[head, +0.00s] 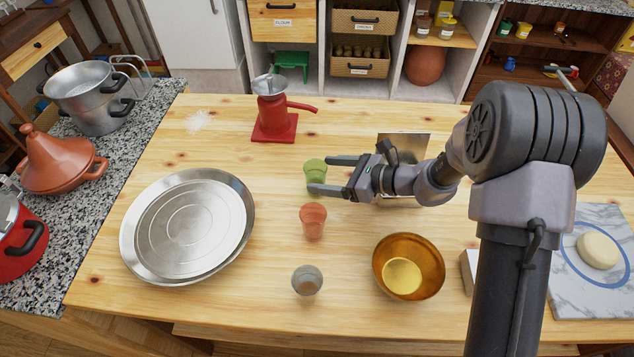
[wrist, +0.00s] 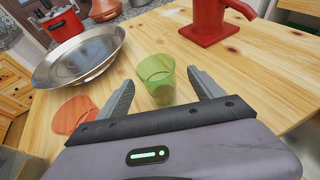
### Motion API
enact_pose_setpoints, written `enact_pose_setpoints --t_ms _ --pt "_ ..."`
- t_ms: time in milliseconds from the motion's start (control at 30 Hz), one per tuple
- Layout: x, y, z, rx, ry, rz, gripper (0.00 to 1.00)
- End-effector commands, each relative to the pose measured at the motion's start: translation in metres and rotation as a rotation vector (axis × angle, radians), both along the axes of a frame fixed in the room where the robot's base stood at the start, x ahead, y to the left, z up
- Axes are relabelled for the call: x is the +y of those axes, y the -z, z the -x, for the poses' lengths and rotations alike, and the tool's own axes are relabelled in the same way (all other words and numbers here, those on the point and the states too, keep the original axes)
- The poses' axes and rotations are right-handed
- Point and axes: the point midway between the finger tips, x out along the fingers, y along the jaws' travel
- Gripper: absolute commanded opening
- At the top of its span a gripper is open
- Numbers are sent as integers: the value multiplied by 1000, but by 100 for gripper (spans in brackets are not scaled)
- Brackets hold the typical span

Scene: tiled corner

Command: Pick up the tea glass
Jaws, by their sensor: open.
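Three small glasses stand on the wooden table: a green glass (head: 314,171), a red glass (head: 312,222) and a clear greyish glass (head: 307,281) with something in it. Which one is the tea glass I cannot tell from looks alone. My gripper (head: 321,175) is open at the green glass, low over the table. In the wrist view, the green glass (wrist: 156,80) stands upright between the two finger tips, with a finger on each side and no clear grip. The red glass (wrist: 73,114) shows left of the left finger, partly hidden by my gripper.
A large metal tray (head: 133,237) lies at left, and a red grinder (head: 274,125) stands behind the green glass. A golden bowl (head: 409,268) is at front right. A metal box (head: 405,147) stands behind my wrist. Table between tray and glasses is clear.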

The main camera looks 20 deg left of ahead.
Motion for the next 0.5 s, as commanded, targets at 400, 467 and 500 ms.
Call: enact_pose_setpoints --t_ms 400,467,500 --pt "59 24 -5 -1 -2 1 76" --pt "60 24 -5 -1 -2 1 76" --pt "61 23 -6 -2 -1 1 76"
